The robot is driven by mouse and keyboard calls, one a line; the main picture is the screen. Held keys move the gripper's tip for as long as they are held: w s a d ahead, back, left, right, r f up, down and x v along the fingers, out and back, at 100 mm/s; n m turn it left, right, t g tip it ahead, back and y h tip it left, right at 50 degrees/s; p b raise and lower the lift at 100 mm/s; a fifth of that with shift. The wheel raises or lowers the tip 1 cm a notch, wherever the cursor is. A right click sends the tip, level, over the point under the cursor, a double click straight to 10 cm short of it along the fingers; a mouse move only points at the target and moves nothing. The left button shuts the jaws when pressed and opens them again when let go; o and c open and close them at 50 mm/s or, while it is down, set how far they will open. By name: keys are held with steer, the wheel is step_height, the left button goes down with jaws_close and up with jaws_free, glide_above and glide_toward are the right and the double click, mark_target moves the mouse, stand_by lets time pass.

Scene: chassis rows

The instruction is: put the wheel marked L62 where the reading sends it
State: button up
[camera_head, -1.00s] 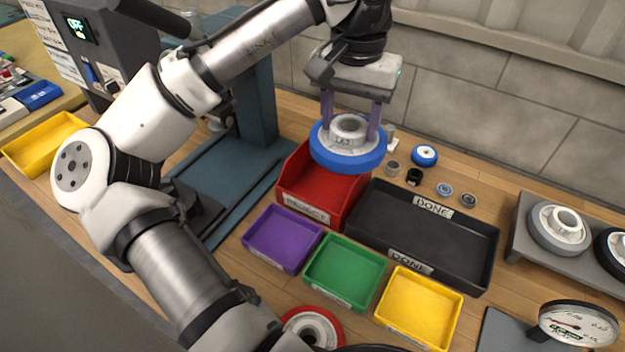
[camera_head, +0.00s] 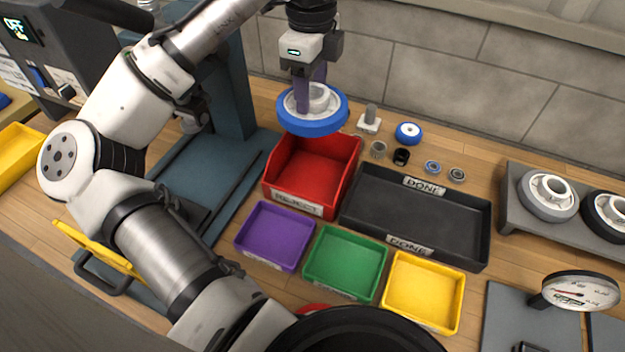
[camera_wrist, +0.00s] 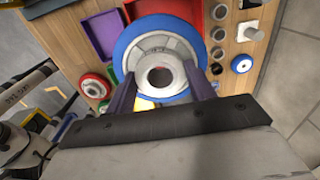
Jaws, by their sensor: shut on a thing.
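The blue-rimmed wheel (camera_head: 312,124) with a grey hub is held level in the air, over the back of the red bin labelled REJECT (camera_head: 290,202). My gripper (camera_head: 311,98) is shut on its hub from above. In the wrist view the wheel (camera_wrist: 126,42) sits between both fingers, with a dark bore at its centre. Its L62 mark is not readable now; it showed on the hub earlier. A dial gauge (camera_head: 582,291) stands at the right front; its figures are too small to read surely.
Purple (camera_head: 273,236), green (camera_head: 345,264) and yellow (camera_head: 423,292) bins stand in front of the black DONE tray (camera_head: 415,215). A grey rack (camera_head: 512,214) holds wheels at right. Small parts (camera_head: 408,133) lie behind the tray. A press (camera_head: 228,90) stands left; its display (camera_head: 16,28) reads OFF.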

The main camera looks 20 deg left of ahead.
steer(key=m, duration=0.2)
steer(key=w+m, duration=0.1)
steer(key=m, duration=0.2)
steer(key=f+m, duration=0.1)
steer(key=m, duration=0.2)
steer(key=shift+w+a, duration=0.25)
steer(key=shift+w, duration=0.05)
steer(key=shift+f+m, duration=0.15)
steer(key=shift+m, duration=0.25)
steer(key=shift+w+f, duration=0.1)
steer(key=shift+f, duration=0.15)
steer(key=p, duration=0.3)
glide_above(312, 181)
step_height(312, 181, down, 19)
steer(key=shift+f, duration=0.2)
steer(key=shift+f+b, duration=0.1)
steer(key=shift+b, duration=0.2)
steer(key=o, duration=1.4)
